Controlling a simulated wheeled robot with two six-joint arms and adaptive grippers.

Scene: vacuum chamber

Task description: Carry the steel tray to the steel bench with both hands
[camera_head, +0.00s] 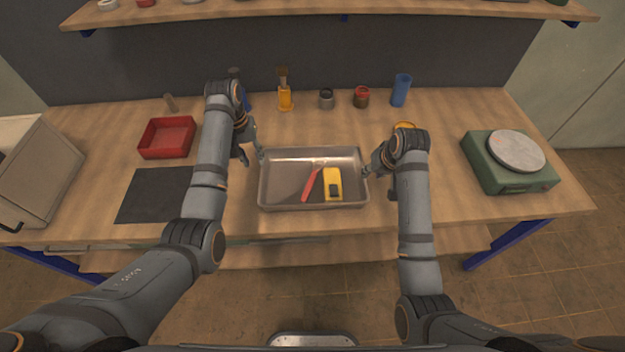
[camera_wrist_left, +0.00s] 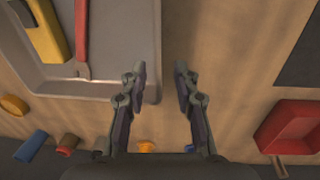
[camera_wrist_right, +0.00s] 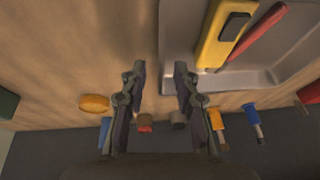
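The steel tray (camera_head: 275,203) is a shallow grey rectangular pan on the wooden workbench. It holds a red-handled tool (camera_head: 312,184) and a yellow device (camera_head: 333,186). My left gripper (camera_head: 257,156) is at the tray's left end, and my right gripper (camera_head: 370,172) is at its right end. In the left wrist view, my left fingers (camera_wrist_left: 161,78) are apart, with the tray's edge between them. In the right wrist view, my right fingers (camera_wrist_right: 160,78) are also apart, one on each side of the tray's edge. Contact with the rim is unclear. No steel bench is identifiable.
The workbench (camera_head: 460,205) also carries a red bin (camera_head: 166,137), a dark mat (camera_head: 153,195), a green scale (camera_head: 507,166) and a blue cylinder (camera_head: 401,90). Several small items stand behind the tray. A shelf (camera_head: 330,10) hangs above. Floor (camera_head: 560,260) shows at the right.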

